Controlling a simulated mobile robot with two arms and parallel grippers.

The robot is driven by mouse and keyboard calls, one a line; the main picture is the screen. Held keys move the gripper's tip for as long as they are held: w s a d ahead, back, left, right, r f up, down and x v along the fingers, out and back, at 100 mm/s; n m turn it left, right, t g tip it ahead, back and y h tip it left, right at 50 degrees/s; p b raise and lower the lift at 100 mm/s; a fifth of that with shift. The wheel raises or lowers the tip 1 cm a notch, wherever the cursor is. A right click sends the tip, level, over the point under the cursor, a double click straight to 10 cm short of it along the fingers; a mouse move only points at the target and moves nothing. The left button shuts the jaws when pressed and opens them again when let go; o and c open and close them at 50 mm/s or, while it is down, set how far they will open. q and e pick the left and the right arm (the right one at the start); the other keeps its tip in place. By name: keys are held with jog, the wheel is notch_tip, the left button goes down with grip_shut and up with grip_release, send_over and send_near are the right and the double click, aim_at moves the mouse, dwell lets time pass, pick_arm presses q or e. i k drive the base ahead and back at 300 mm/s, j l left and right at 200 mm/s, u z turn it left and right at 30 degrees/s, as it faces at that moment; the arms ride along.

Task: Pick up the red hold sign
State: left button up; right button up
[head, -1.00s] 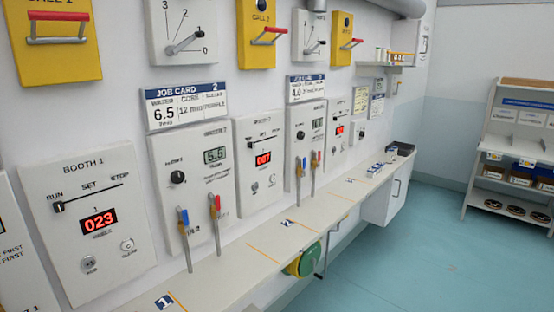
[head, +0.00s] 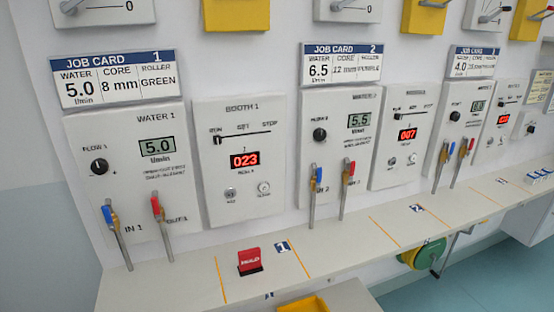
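The red hold sign (head: 250,260) stands upright on a small black base on the white shelf (head: 190,272). It is in the lower middle of the head view, between two orange lines and just left of the blue number 1 marker (head: 283,247). Nothing touches it. Neither of my grippers shows in the head view.
Blue- and red-handled valves with pipes (head: 112,220) rise from the shelf left of the sign. The Booth 1 panel (head: 240,165) is on the wall behind it. A yellow container (head: 302,304) shows at the bottom edge. A green roller (head: 428,254) hangs below the shelf further right.

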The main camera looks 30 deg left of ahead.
aim_at(249, 260)
jog(key=u, duration=1.25)
